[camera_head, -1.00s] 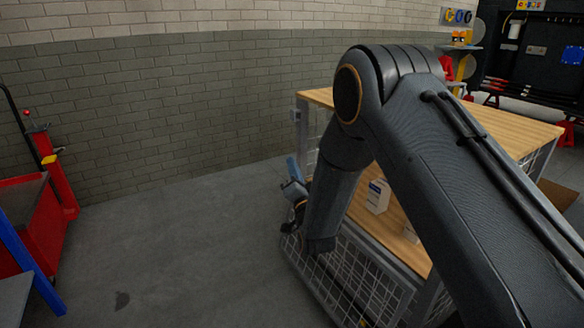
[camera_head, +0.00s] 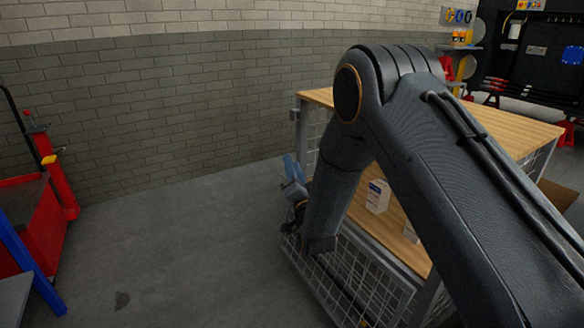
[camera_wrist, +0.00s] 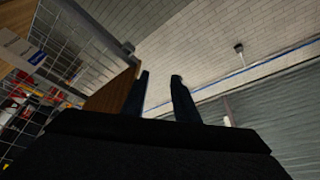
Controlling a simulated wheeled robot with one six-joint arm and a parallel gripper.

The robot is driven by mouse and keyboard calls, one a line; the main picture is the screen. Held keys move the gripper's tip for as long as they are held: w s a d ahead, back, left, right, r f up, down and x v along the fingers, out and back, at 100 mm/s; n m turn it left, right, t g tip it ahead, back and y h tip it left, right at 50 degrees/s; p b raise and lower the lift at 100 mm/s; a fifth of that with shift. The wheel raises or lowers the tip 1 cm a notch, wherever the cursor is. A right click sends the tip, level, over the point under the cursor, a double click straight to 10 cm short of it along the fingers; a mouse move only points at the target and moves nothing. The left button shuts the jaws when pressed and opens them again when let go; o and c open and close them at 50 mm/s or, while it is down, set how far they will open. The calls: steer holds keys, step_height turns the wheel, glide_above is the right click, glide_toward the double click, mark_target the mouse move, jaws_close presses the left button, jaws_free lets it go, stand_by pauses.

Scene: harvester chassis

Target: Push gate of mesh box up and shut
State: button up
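The mesh box (camera_head: 300,132) has a wooden top, grey posts and wire mesh sides. Its front is open above a wooden inner shelf. The gate, a wire mesh panel (camera_head: 385,284), hangs low at the front, below the shelf; my arm hides part of it. My gripper (camera_head: 292,172) is at the box's front left, beside the gate's left end, fingers upward. I cannot tell whether it touches the gate. In the wrist view my gripper (camera_wrist: 162,97) shows two blue fingers apart with nothing between them, beside a wooden board edge (camera_wrist: 112,92).
A white carton (camera_head: 378,196) stands on the inner shelf; a second is mostly hidden by my arm. A red cart (camera_head: 40,220) with a blue leg stands at the far left. The brick wall (camera_head: 180,110) is behind. The floor between cart and box is clear.

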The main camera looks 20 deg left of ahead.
steer(key=v, duration=0.8)
stand_by(0.4)
